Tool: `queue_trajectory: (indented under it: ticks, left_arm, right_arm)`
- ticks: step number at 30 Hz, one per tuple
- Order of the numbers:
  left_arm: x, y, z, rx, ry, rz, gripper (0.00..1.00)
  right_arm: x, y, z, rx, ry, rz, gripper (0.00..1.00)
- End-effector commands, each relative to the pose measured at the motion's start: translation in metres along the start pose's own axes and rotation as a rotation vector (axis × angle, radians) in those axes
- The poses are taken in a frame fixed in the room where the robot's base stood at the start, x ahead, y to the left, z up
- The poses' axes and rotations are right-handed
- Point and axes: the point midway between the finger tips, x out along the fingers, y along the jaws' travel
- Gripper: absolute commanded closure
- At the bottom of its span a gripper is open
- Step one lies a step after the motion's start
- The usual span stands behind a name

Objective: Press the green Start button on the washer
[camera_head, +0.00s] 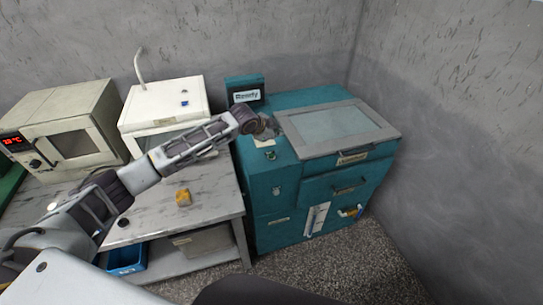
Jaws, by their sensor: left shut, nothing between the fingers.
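The washer (285,202) is a teal cabinet at the right, with a closed grey-framed glass lid (338,127) on top. A small display box (246,96) reading "Ready" stands at its back left. My left gripper (266,128) is shut and empty, over the washer's top left strip, just left of the lid and in front of the display. I cannot make out the green Start button; the gripper covers part of that strip. A small dark control (271,155) shows in front of the gripper. I cannot tell whether the gripper touches the panel. My right gripper is not in view.
A grey table (215,190) at the left holds an oven (62,140) with a red display, a white device (165,100) and a small brownish-yellow block (183,197). A blue bin (127,258) sits on the lower shelf. Walls stand close behind and right of the washer.

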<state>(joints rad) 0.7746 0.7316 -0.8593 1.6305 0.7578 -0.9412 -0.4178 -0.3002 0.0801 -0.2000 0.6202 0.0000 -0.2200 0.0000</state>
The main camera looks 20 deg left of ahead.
Motion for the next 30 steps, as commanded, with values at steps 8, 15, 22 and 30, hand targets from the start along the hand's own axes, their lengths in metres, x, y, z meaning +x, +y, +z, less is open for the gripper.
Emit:
queue_trajectory:
  ticks: [8,15,22,30]
  left_arm:
    - [-0.001,-0.01,0.001,0.003,0.001,-0.009,1.0]
    - [-0.001,-0.01,0.001,0.003,0.0,-0.009,1.0]
    - [0.001,-0.008,0.003,0.003,0.0,-0.009,1.0]
    - [0.008,-0.003,0.008,0.003,0.0,-0.009,1.0]
  right_arm:
    - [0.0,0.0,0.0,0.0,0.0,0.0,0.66]
    - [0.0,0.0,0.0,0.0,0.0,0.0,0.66]
    - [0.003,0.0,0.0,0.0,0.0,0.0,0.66]
    - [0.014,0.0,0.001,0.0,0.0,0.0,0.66]
